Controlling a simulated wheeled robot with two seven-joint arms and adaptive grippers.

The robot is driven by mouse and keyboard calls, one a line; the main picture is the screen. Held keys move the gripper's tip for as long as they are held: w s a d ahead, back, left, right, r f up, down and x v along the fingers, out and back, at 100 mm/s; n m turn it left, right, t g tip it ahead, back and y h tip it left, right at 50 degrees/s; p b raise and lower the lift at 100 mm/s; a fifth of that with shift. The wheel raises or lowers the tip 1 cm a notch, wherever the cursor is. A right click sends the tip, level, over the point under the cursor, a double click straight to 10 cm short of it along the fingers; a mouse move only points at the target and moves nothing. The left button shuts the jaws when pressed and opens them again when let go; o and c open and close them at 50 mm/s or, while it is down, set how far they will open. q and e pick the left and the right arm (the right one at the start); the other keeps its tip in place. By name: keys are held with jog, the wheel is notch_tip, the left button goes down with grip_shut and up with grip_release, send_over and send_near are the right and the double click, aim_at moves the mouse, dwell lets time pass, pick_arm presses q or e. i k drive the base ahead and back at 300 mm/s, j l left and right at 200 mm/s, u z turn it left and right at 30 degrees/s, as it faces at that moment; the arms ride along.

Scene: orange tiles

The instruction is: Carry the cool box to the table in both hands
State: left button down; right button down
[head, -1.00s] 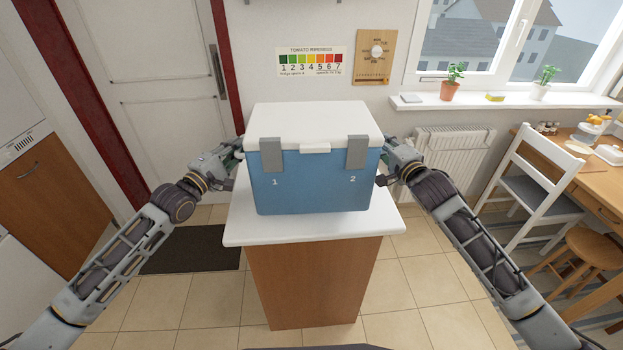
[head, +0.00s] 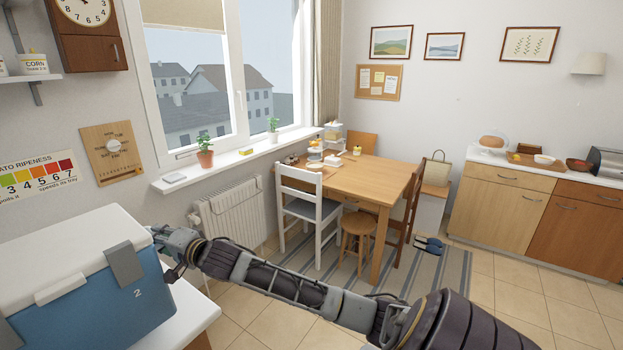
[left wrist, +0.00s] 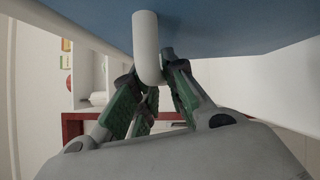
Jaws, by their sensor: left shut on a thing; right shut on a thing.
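The cool box (head: 95,308), blue with a white lid and grey latches, stands on the white counter top (head: 188,318) at the lower left of the head view. Its left part is cut off by the picture edge. My right gripper (head: 163,250) is at the box's right side, shut on its handle there, which is mostly hidden. My left gripper (left wrist: 158,78) shows only in the left wrist view, its green-padded fingers shut around the white handle (left wrist: 147,45) under the blue box wall. The wooden table (head: 365,178) stands beyond, near the window.
A white chair (head: 318,215) and a round stool (head: 357,228) stand at the table's near side. A tower of small items (head: 332,140) and other things sit on the table's far left. A striped rug (head: 400,275) lies underneath. Tiled floor (head: 525,300) is open at the right.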

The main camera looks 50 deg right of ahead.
aim_at(372, 186)
jog(key=i+l+z, duration=0.5)
jog(key=l, duration=0.15)
jog(key=i+l+z, duration=0.7)
jog(key=i+z, duration=0.8)
jog(key=i, duration=0.25)
jog(key=i+j+z, duration=0.3)
jog(key=i+z, duration=0.2)
jog(key=i, duration=0.1)
